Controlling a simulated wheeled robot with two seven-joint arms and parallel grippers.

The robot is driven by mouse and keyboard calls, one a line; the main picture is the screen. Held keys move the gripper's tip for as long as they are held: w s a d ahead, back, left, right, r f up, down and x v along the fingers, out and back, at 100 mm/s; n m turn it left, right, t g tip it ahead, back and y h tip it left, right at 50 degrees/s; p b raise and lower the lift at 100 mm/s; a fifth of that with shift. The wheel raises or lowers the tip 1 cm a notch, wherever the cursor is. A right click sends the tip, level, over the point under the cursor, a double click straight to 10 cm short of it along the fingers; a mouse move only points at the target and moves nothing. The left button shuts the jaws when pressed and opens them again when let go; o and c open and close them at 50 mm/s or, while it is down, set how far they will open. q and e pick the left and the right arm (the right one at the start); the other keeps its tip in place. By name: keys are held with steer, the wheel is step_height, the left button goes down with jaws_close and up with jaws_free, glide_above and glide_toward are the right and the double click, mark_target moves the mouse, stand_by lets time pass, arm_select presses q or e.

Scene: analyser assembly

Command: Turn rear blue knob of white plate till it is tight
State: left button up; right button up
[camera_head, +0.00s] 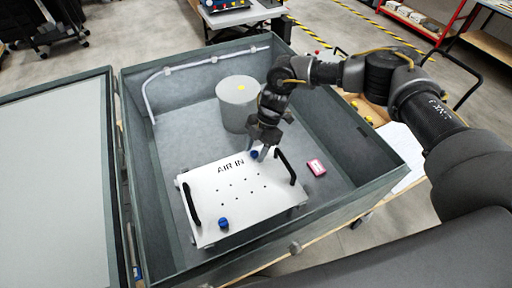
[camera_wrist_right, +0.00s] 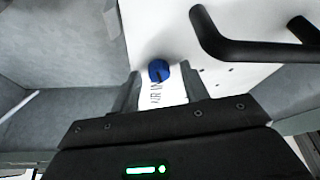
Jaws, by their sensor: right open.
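The white plate (camera_head: 237,195) with "AIR IN" lettering and two black handles lies inside the grey box. Its rear blue knob (camera_head: 254,155) stands near the plate's far edge; the front blue knob (camera_head: 223,224) is near the close edge. My right gripper (camera_head: 262,152) is at the rear knob, pointing down. In the right wrist view the rear blue knob (camera_wrist_right: 159,71) shows between and just beyond the tips of the open fingers (camera_wrist_right: 160,82). I cannot tell whether the fingers touch it. My left gripper is not in view.
The grey box (camera_head: 345,203) has high walls around the plate, and its lid (camera_head: 55,185) is open at the left. A grey cylinder (camera_head: 238,104) stands behind the plate. A pink block (camera_head: 316,167) lies to its right. A black handle (camera_wrist_right: 255,48) is close to the right gripper.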

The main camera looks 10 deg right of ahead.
steer(key=shift+c, duration=0.2)
jaws_close()
steer(key=shift+s+r+m+t+p, duration=0.15)
steer(key=shift+m+t+p, duration=0.35)
steer(key=shift+m+p, duration=0.55)
steer(key=shift+m+y, duration=0.3)
steer(key=shift+m, duration=0.35)
steer(key=shift+o, duration=0.2)
jaws_free()
steer(key=shift+d, duration=0.1)
